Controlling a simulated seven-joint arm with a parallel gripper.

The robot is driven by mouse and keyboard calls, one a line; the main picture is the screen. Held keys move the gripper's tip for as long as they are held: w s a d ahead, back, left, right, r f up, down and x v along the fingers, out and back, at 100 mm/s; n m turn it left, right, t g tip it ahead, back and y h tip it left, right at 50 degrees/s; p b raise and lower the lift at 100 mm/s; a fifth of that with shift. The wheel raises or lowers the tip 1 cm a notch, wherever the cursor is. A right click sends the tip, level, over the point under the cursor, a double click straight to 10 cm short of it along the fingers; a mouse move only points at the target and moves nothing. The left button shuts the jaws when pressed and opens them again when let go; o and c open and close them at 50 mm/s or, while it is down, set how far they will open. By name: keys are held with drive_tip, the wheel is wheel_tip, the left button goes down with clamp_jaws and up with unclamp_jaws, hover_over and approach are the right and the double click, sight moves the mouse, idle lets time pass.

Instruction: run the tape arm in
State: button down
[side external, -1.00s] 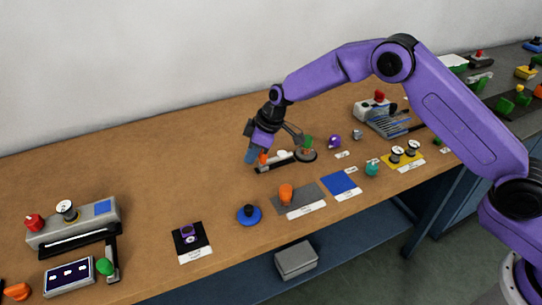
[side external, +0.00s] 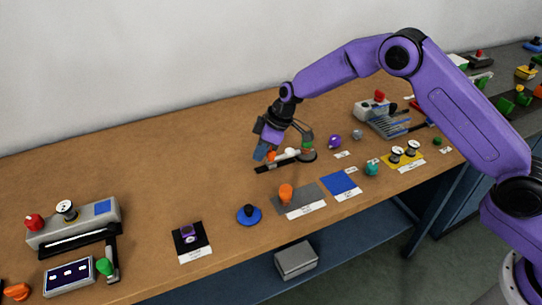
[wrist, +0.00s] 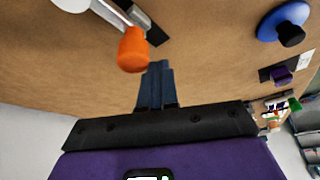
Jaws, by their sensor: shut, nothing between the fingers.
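The tape arm is a pale grey bar (wrist: 108,12) with an orange knob (wrist: 133,50) on its end, set over a black track (wrist: 150,27). In the side view the orange knob (side external: 271,156) sits above the black track (side external: 266,169), toward its left part. My gripper (side external: 260,154) is shut and empty, low at the left side of the knob. In the wrist view its blue fingers (wrist: 156,72) are together right beside the knob. They look close to touching it, but contact is hard to tell. My gripper partly hides the knob in the side view.
A round stand with a green knob (side external: 307,146) is just right of the track. A purple knob (side external: 334,142), an orange piece on a grey mat (side external: 308,203) and a blue disc (side external: 249,216) stand nearby. The wood left of the track is clear.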

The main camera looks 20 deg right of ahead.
drive_tip(key=shift+d, duration=0.2)
drive_tip(key=shift+a, duration=0.85)
wheel_tip(320, 180, up, 7)
idle(0.5)
idle(0.5)
